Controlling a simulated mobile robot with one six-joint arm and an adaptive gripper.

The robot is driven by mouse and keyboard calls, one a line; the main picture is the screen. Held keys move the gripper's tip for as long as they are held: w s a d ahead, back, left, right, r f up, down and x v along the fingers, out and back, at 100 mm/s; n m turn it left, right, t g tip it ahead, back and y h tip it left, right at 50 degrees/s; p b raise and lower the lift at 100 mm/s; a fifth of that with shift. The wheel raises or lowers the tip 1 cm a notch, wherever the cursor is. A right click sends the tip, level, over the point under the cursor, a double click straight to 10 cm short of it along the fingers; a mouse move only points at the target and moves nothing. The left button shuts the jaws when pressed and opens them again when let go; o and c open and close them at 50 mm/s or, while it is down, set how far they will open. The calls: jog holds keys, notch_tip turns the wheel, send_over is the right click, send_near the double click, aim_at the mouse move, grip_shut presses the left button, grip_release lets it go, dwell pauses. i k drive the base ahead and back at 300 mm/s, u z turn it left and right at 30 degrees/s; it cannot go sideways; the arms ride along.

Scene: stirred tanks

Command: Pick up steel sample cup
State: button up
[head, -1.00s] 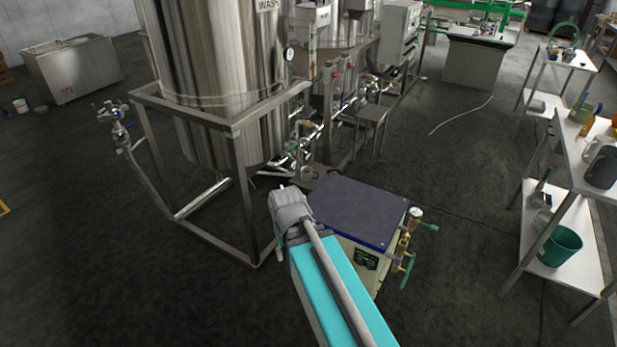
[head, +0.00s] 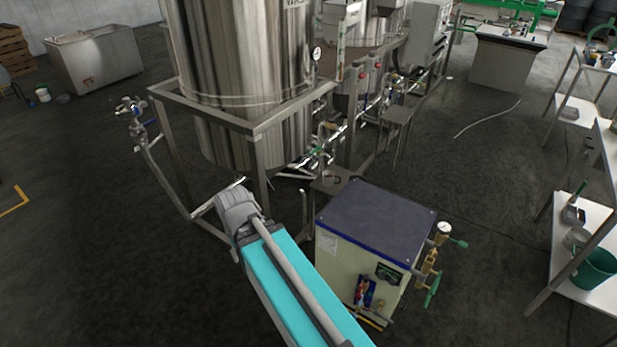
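A small metallic cup (head: 330,178), which looks like the steel sample cup, sits on a low dark stand (head: 346,174) below the valves beside the big tank. It is small in the picture, so its details are hard to tell. My turquoise arm with its grey joint reaches up from the bottom, left of the cup and nearer to me. My gripper is not visible in the head view.
The tall steel tank (head: 246,60) stands in a square metal frame (head: 257,133) behind my arm. A cream box unit with a blue top (head: 375,222) and side valves stands right of my arm. White shelving (head: 578,245) is far right. Open dark floor lies at left.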

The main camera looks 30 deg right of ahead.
aim_at(328, 175)
jog(key=u, duration=0.1)
jog(key=i, duration=1.25)
jog(key=z, duration=0.7)
